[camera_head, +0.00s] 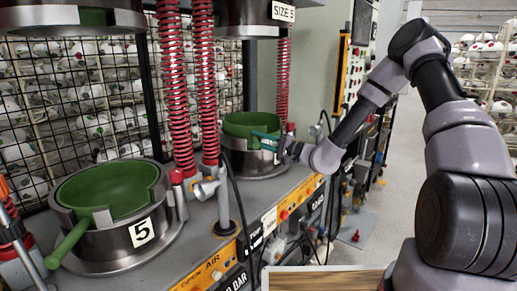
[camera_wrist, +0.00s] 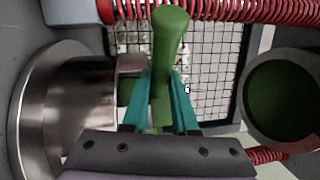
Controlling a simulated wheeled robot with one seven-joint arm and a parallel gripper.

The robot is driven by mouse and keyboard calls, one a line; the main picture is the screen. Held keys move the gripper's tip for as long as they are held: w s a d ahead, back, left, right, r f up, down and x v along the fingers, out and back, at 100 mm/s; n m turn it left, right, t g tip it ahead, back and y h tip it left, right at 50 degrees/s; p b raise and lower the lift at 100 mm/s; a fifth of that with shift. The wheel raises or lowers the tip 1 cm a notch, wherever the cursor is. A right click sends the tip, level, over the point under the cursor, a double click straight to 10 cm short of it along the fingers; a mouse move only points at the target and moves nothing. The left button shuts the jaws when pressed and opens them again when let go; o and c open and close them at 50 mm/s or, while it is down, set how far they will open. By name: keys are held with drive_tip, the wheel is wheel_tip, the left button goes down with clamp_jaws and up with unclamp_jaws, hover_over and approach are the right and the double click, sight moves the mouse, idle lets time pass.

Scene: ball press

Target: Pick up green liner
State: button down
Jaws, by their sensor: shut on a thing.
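A green liner (camera_head: 240,124) sits in the metal mould (camera_head: 240,158) at the middle of the bench. My gripper (camera_head: 265,139) is at the right side of this liner. In the wrist view, my teal fingers (camera_wrist: 160,95) are shut on the liner's green handle (camera_wrist: 170,40), which stands up between them. The liner's bowl is mostly hidden in that view. A second green liner (camera_head: 105,190) with a handle lies in the nearer mould (camera_head: 130,243) marked 5.
Red springs (camera_head: 175,90) and a post with a pipe stand between the two moulds. Upper press heads (camera_head: 75,17) hang above them. A wire mesh (camera_head: 80,110) with balls behind it is at the back left. Floor at the right is partly clear.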

wheel_tip(320, 180, up, 14)
idle(0.6)
drive_tip(key=shift+f, duration=0.15)
